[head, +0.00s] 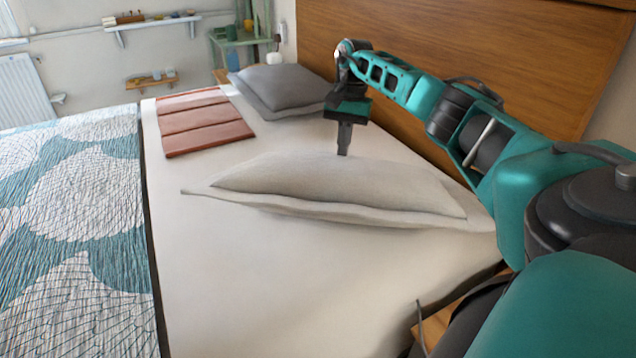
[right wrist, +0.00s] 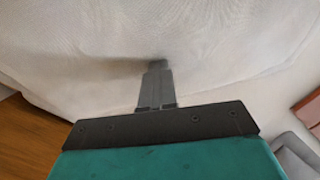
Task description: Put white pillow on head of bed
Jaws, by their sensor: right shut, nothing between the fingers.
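The white pillow (head: 335,187) lies flat on the white sheet of the bed (head: 230,270), on the near half and close to the headboard (head: 450,60). My right gripper (head: 343,152) points down at the pillow's far edge, on the headboard side. Its fingers are shut with nothing between them. In the right wrist view the shut fingertips (right wrist: 158,66) are against or just above a pale cloth surface; I cannot tell whether they touch it. My left gripper is not in view.
A grey pillow (head: 280,88) lies at the far end by the headboard. A folded red-brown cloth (head: 205,122) lies beside it. A teal and white quilt (head: 75,220) covers the left side. The sheet in front of the white pillow is clear.

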